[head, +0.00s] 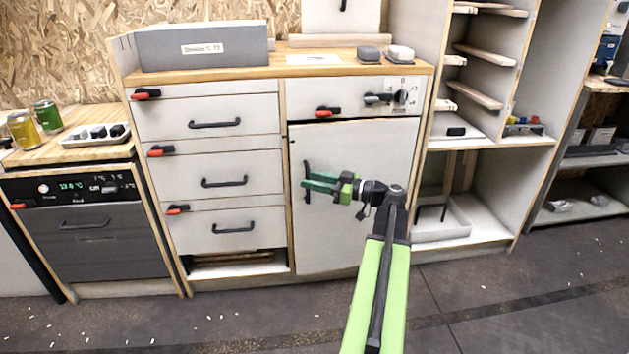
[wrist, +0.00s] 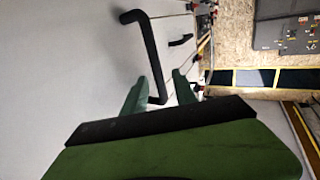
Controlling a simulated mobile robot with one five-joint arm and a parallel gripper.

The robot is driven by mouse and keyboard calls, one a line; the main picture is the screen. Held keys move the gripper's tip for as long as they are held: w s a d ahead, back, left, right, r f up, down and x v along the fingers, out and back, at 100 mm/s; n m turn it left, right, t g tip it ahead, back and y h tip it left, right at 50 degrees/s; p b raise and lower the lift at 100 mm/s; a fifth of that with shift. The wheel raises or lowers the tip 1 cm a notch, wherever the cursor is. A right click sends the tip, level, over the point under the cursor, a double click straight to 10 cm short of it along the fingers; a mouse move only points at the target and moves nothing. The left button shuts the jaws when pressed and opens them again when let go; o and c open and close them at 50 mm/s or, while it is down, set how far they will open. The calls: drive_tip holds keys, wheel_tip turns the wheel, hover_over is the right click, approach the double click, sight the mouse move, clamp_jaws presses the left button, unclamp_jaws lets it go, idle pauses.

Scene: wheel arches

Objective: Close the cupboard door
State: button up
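The cupboard door (head: 352,215) is a plain white panel below the upper right drawer, with a black bar handle (head: 307,182) near its left edge. A thin dark gap shows along its top and left edges; I cannot tell whether it is fully shut or slightly ajar. My gripper (head: 318,182) is in front of the door at the handle. In the wrist view, the door face (wrist: 70,60) fills the left, and the handle (wrist: 147,50) reaches down between my two green fingertips (wrist: 161,82). The fingers are apart, one on each side of the handle; contact is unclear.
A red-and-black latch (head: 328,112) sits above the door. Several drawers with black handles (head: 215,125) stand to the left. An open shelf with a white tray (head: 442,222) is to the right. The dark floor (head: 240,320) in front is mostly clear.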

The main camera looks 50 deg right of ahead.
drive_tip(key=shift+w, duration=0.1)
clamp_jaws()
idle(1.4)
